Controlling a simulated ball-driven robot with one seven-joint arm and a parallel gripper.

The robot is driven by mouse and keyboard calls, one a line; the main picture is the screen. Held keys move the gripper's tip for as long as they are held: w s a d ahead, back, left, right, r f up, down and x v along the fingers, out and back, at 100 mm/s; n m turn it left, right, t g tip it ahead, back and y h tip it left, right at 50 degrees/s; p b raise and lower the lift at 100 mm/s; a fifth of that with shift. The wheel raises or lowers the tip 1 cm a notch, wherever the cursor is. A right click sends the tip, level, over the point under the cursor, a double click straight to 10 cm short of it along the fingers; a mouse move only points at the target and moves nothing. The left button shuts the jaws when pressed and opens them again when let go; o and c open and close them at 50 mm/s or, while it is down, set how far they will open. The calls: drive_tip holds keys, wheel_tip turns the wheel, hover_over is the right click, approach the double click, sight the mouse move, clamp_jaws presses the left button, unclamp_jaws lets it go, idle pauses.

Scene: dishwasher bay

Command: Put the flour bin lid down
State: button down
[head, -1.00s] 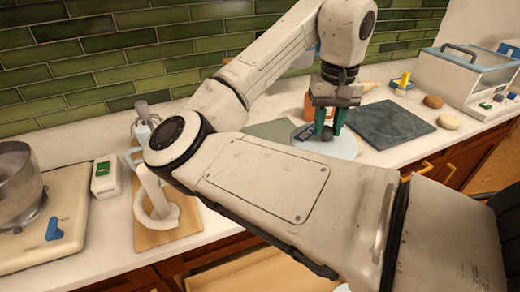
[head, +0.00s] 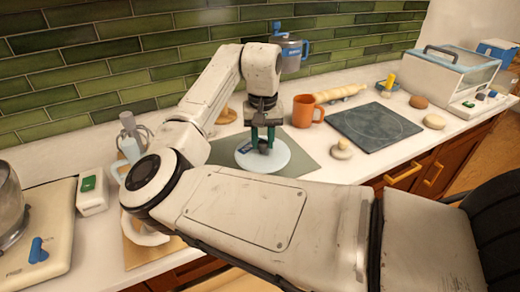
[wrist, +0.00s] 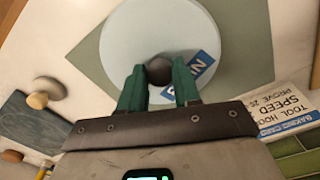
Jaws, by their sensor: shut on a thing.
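The flour bin lid (head: 277,163) is a pale blue-white round disc with a dark knob and a blue label. My gripper (head: 263,146) is shut on its knob, with green fingers pointing down. In the wrist view the lid (wrist: 130,40) lies flat under the fingers (wrist: 160,82), and the knob (wrist: 159,70) sits between them. The lid is over the grey-green mat (head: 306,166) and hides part of it. I cannot tell whether its underside touches the mat.
An orange mug (head: 303,111) stands behind the mat. To the right are a small knobbed object (head: 342,150), a dark slate board (head: 375,127) and a rolling pin (head: 341,93). A printed card (wrist: 280,104) lies near the lid. A green-and-white box (head: 91,191) stands left.

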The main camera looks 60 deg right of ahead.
sight(260, 151)
drive_tip(key=f, duration=0.1)
drive_tip(key=w+f, duration=0.1)
drive_tip(key=f, duration=0.1)
drive_tip(key=shift+s+f, duration=0.1)
drive_tip(key=shift+f, duration=0.45)
drive_tip(key=shift+f+p, duration=0.15)
drive_tip(key=shift+p, duration=0.15)
drive_tip(key=c, duration=0.8)
unclamp_jaws()
wheel_tip(260, 151, up, 12)
drive_tip(key=shift+r+b, duration=0.2)
drive_tip(key=shift+b, duration=0.2)
